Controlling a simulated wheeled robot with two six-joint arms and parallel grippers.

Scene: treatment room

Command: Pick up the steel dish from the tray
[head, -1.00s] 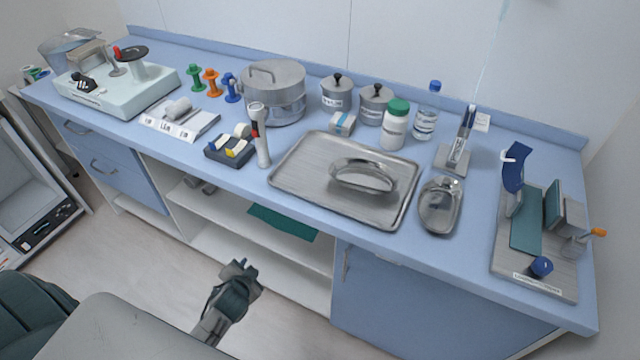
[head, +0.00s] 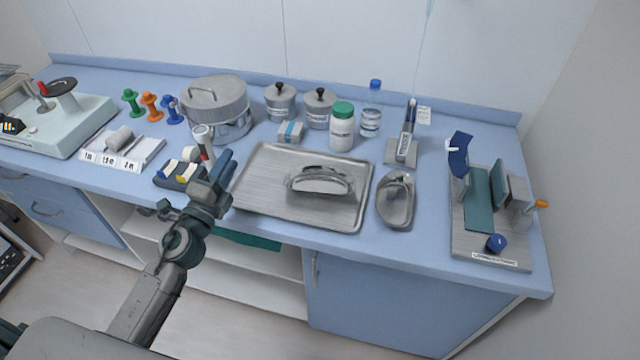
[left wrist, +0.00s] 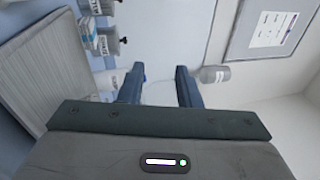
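The steel dish (head: 320,182) is a shiny, curved metal dish lying on the steel tray (head: 262,200), right of the tray's middle. The tray lies flat on the blue counter and also shows at the left edge of the left wrist view (left wrist: 38,62); the dish does not show there. My left gripper (head: 222,168) is raised near the tray's left edge, left of the dish and apart from it. In the left wrist view its two fingers (left wrist: 158,86) are spread with nothing between them. My right gripper is in no view.
A second metal vessel (head: 396,203) stands just right of the tray. Behind the tray are a green-capped bottle (head: 341,131), two lidded jars (head: 320,110) and a small box (head: 290,133). A large steel drum (head: 217,108) stands back left. A dark block (head: 180,177) is close to my left gripper.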

